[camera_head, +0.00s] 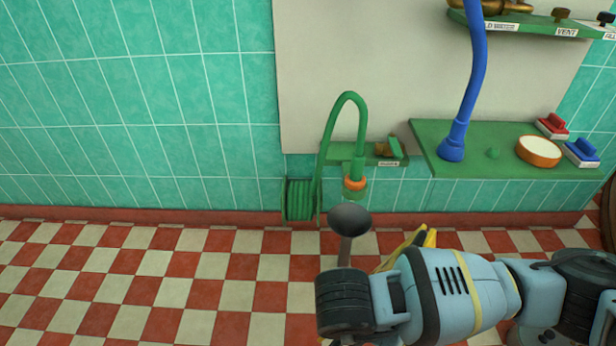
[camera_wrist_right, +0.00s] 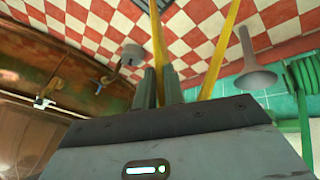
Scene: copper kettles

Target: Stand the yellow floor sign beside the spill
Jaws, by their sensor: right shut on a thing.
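The yellow floor sign (camera_head: 411,249) shows only in part in the head view, behind my right arm. In the right wrist view two thin yellow pieces of the sign (camera_wrist_right: 221,48) stretch away from the gripper, set apart from each other. My right gripper (camera_wrist_right: 163,86) is shut on one of these pieces. In the head view my right forearm hides the gripper and most of the sign. I cannot tell whether the sign touches the floor. My left gripper is not in view. I see no spill in either view.
A grey funnel on a post (camera_head: 349,221) stands left of the sign, below a green hose (camera_head: 361,130). A coiled hose (camera_head: 300,199) hangs at the wall. A green counter (camera_head: 485,165) is at right. Checkered floor (camera_head: 150,285) is clear at left. Copper vessels (camera_wrist_right: 35,130) show in the wrist view.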

